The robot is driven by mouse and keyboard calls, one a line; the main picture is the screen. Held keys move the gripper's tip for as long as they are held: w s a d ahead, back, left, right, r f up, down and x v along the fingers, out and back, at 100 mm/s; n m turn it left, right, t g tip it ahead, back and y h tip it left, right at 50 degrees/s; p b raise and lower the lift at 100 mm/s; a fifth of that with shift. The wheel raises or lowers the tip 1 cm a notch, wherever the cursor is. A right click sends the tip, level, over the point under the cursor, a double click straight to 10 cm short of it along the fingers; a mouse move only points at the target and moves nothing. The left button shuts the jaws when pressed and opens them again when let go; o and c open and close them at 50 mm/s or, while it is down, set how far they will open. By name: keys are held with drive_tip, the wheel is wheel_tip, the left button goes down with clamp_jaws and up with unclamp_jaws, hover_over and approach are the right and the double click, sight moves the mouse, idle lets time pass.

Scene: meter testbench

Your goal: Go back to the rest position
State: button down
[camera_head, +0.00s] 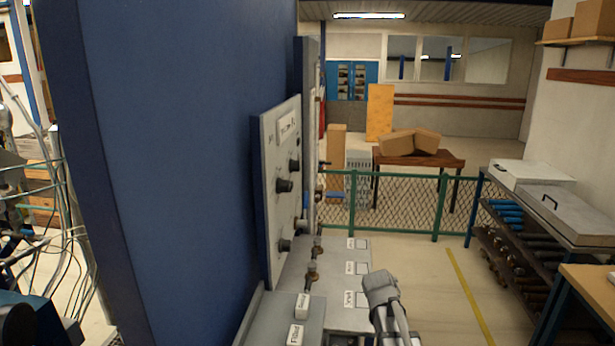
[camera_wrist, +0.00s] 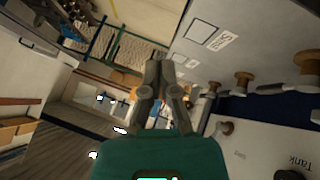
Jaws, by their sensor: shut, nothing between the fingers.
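My gripper (camera_wrist: 163,68) is in the wrist view, its two grey fingers together at the tips with nothing between them. Part of my grey arm (camera_head: 385,300) shows at the bottom of the head view, right of the testbench's grey bench top (camera_head: 325,262). The bench top has several labelled squares and brass fittings. A marked square (camera_wrist: 201,31) and brass-coloured fittings (camera_wrist: 243,80) show right of my fingers in the wrist view. The fingers appear clear of the bench, touching nothing visible.
A grey panel with black knobs (camera_head: 282,185) stands on the tall blue wall (camera_head: 180,150) at left. A green mesh fence (camera_head: 400,205) crosses behind. A rack with rods (camera_head: 525,240) and a wooden table (camera_head: 590,285) stand at right. Floor with a yellow line (camera_head: 467,295) is open between.

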drive_tip(key=s+a+f+g+y, duration=0.2)
drive_tip(key=s+a+g, duration=0.1)
drive_tip(key=s, duration=0.8)
drive_tip(key=s+a+f+m+g+y, duration=0.1)
drive_tip(key=s+a+f+g, duration=0.1)
drive_tip(key=s, duration=0.9)
drive_tip(key=shift+a+m+g+y, duration=0.35)
drive_tip(key=shift+a+g, duration=0.35)
drive_tip(key=shift+g, duration=0.3)
